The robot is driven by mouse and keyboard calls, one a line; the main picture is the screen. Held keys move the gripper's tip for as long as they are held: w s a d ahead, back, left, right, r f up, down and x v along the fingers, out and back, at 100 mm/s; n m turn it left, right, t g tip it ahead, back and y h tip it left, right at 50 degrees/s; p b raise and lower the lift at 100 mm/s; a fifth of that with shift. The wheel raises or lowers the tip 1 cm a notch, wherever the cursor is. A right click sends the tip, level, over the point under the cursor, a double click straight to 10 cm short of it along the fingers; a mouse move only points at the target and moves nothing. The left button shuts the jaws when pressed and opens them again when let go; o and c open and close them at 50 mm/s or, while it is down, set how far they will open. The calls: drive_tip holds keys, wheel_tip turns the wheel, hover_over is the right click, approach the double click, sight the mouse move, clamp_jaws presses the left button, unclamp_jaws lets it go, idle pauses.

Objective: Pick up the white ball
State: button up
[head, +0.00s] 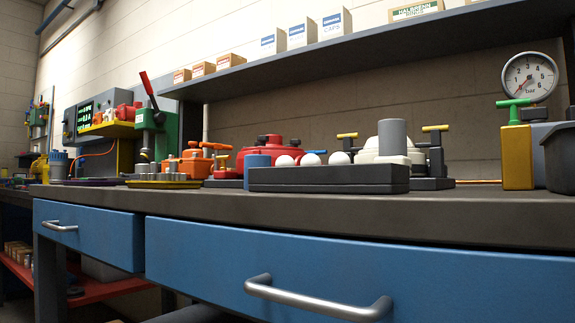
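Three white balls show above the front edge of a dark grey block or tray (328,180) on the bench: a left ball (285,161), a middle ball (309,160) and a right ball (339,158). Only their upper parts show; the front wall hides the rest. A grey cylinder (392,137) stands upright to their right. I cannot tell which ball the task means. My gripper is not in view.
A blue cylinder (257,169) stands left of the balls, near red (268,149) and orange (185,165) parts. A shelf (380,43) overhangs the bench. A yellow block with a green handle (517,155) stands at right. The bench's front strip (460,203) is clear.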

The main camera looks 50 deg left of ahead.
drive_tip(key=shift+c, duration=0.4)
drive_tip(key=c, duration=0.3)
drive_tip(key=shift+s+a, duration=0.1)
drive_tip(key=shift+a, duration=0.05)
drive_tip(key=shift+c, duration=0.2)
